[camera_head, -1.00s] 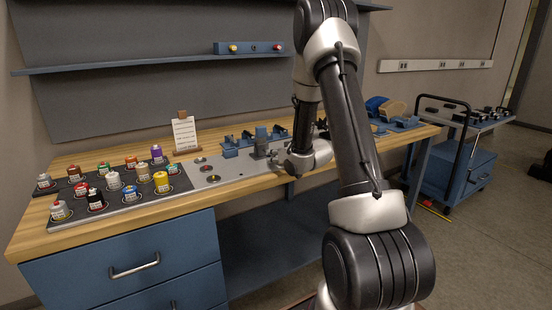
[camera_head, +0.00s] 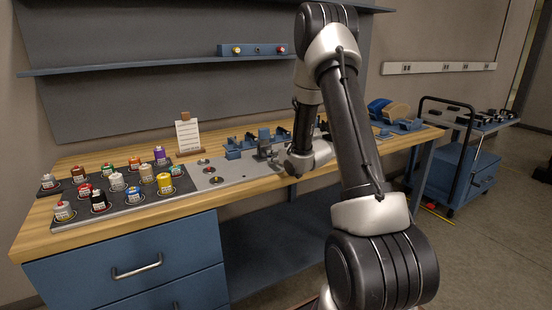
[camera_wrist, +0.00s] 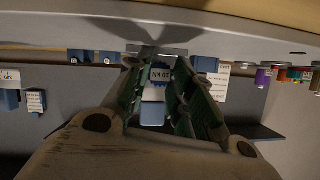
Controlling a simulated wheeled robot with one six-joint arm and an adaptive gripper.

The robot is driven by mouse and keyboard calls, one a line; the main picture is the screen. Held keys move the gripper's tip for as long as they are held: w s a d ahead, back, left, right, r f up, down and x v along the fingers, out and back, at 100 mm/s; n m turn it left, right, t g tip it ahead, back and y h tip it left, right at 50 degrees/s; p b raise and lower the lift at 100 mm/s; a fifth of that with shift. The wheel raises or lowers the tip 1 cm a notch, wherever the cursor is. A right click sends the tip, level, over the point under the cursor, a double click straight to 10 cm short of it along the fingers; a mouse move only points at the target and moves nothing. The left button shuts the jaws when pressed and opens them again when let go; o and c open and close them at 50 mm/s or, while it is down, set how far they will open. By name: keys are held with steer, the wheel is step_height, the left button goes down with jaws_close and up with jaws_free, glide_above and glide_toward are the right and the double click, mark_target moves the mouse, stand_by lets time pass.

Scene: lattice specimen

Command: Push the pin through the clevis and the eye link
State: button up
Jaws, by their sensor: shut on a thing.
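My gripper (camera_wrist: 158,58) shows in the wrist view with its two green-sided fingers closing in toward a small grey piece, which I take to be the pin (camera_wrist: 150,51); the fingers hide most of it. I cannot make out the eye link or tell whether the pin is inside the holes.
Several small paint-like jars (camera_head: 117,181) stand on a dark tray at the left. Blue holders (camera_head: 233,148) stand behind the plate, and a note card (camera_head: 187,135) stands further left. A cart (camera_head: 470,165) is at the right.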

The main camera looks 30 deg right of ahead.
steer(key=shift+w, duration=0.15)
steer(key=shift+w, duration=0.85)
steer(key=shift+w, duration=0.1)
steer(key=o, duration=1.5)
steer(key=shift+v, duration=2.55)
steer(key=v, duration=1.1)
steer(key=shift+s+r, duration=0.1)
steer(key=shift+s, duration=0.3)
